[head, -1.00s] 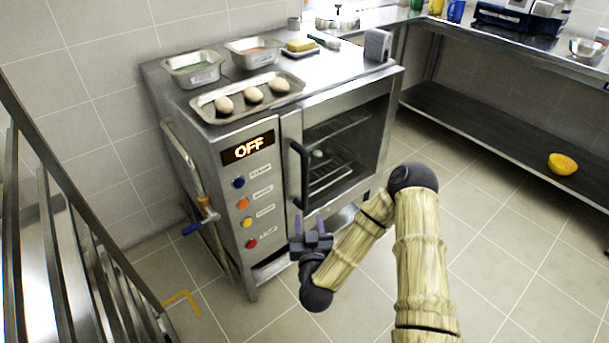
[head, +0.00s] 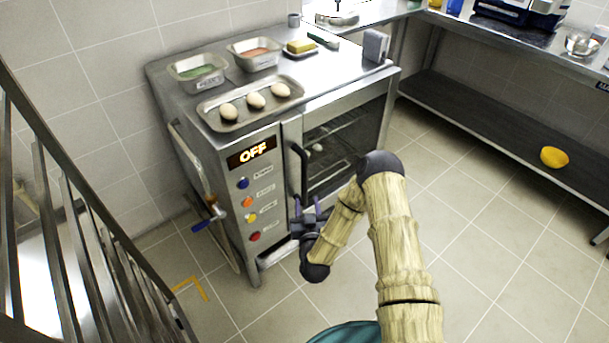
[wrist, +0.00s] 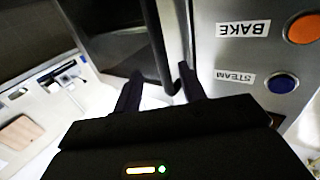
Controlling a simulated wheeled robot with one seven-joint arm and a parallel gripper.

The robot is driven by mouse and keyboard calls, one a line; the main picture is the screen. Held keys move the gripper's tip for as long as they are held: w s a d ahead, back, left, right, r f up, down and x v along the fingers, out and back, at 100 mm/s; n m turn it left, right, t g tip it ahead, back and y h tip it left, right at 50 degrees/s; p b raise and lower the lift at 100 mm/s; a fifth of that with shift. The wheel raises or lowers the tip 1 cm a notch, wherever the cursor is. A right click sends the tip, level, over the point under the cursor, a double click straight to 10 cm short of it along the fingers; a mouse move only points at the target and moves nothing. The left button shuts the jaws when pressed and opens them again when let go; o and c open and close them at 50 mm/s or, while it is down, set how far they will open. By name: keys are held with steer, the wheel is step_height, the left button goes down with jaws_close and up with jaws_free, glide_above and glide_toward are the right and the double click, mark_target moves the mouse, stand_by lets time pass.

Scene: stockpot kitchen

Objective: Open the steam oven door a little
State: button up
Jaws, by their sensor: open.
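The steam oven is a steel cabinet whose door (head: 345,140) has a dark window and looks closed. Its dark vertical handle (head: 299,168) is on the door's left side, beside the control panel. The panel display (head: 252,152) reads OFF. My gripper (head: 308,207) is open at the handle's lower end, fingers pointing at the oven front. In the wrist view the handle (wrist: 158,45) runs between the two fingertips (wrist: 160,75), with the fingers apart on either side. Whether a finger touches it I cannot tell.
A tray with eggs (head: 228,112), two food pans (head: 197,70) and a butter dish (head: 300,47) stand on the oven. A blue-handled valve (head: 208,218) is at its left. A rail (head: 75,210) runs along the left.

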mark_target(305, 183)
steer(key=w+b, duration=0.1)
steer(key=w, duration=0.2)
steer(key=w+b, duration=0.1)
steer(key=w, duration=0.3)
steer(key=w+b, duration=0.1)
steer(key=w, duration=0.2)
steer(key=shift+w+a+f, duration=0.1)
steer(key=shift+w+a, duration=0.2)
steer(key=shift+w, duration=0.05)
jaws_close()
